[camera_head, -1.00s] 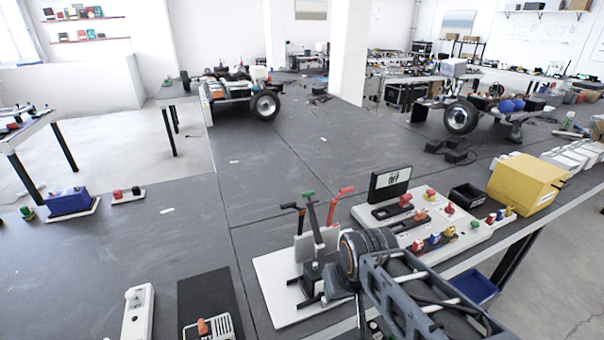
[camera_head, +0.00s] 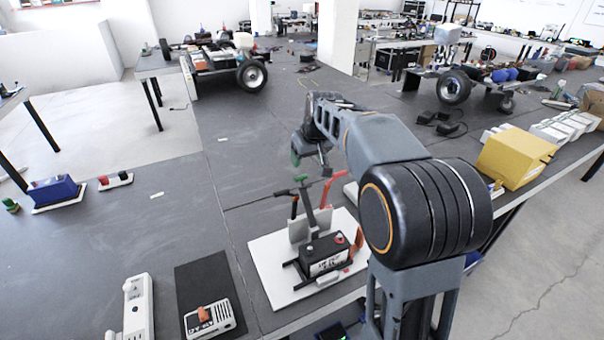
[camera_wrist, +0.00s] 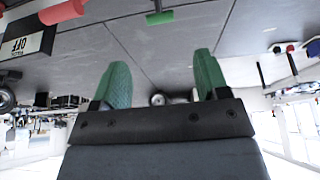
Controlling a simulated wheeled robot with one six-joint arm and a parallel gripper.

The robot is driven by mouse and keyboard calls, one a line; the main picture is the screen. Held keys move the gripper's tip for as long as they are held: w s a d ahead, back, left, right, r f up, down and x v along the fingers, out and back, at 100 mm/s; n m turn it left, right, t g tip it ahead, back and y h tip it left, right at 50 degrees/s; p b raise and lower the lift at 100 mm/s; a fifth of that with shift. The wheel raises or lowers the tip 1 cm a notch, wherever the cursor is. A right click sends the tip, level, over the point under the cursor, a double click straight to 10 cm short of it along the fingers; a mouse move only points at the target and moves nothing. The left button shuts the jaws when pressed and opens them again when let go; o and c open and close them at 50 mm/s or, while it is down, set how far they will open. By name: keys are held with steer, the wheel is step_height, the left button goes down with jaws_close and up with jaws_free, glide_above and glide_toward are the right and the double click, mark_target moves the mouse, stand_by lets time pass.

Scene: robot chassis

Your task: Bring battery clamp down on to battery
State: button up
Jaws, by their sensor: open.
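The battery (camera_head: 326,258) is a dark box with a white label and red parts. It sits on a white board (camera_head: 268,270) at the table's front edge in the head view. The lever's green tip (camera_wrist: 160,17) shows near the top edge there, beyond the fingers; contact is not seen.
A red handle (camera_head: 328,186) and a black one (camera_head: 285,192) stand close to the lever. A yellow box (camera_head: 515,157) stands at right.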

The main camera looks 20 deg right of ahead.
mark_target(302, 179)
steer(key=p+x, duration=0.1)
steer(key=x, duration=0.9)
steer(key=shift+c, duration=0.4)
jaws_close()
